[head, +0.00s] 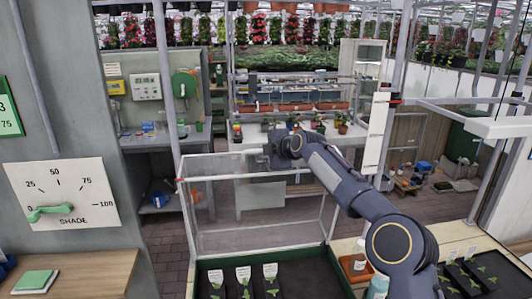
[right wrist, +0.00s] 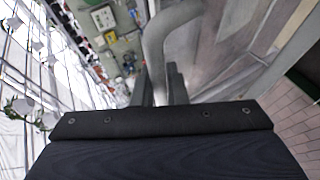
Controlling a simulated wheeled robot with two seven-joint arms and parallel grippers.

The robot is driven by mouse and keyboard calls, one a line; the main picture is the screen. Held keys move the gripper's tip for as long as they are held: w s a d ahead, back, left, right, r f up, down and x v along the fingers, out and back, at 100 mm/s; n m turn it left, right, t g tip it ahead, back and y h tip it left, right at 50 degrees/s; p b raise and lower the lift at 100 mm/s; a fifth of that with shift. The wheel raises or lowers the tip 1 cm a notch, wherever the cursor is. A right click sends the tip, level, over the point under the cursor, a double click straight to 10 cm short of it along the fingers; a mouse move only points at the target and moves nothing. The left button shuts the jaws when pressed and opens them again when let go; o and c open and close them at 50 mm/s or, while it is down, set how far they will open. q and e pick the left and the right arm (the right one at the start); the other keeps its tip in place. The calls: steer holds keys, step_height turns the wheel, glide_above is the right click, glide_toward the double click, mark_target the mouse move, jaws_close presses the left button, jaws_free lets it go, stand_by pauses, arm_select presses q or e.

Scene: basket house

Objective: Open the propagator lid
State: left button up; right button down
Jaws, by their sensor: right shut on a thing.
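The propagator is a dark tray (head: 212,267) with a green rim, holding seedlings and white labels, at the bottom centre of the head view. Its clear lid (head: 255,241), with a pale frame, stands raised steeply at the tray's far side. The seedlings at the front show uncovered. My right gripper (head: 266,157) is at the lid's upper edge, shut on what appears to be its handle. In the right wrist view, the fingers (right wrist: 162,88) close around a grey curved bar (right wrist: 158,42). The exact grip is partly hidden. My left gripper is not in view.
A shade dial (head: 62,194) with a green pointer is on the left wall, above a wooden ledge (head: 85,272). A terracotta pot (head: 355,268) and bottle stand right of the tray, beside more seedling trays (head: 480,270). Potted plants and benches stand behind.

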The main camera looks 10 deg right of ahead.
stand_by(0.3)
steer(key=c, duration=1.7)
jaws_free()
steer(key=shift+c, duration=0.2)
steer(key=shift+s, duration=0.15)
steer(key=b+v, duration=0.3)
steer(key=v, duration=0.3)
steer(key=shift+s+d+r+b, duration=0.1)
steer(key=shift+b, duration=0.25)
steer(key=shift+s+d+r, duration=0.2)
steer(key=shift+s+r, duration=0.15)
steer(key=shift+s, duration=0.1)
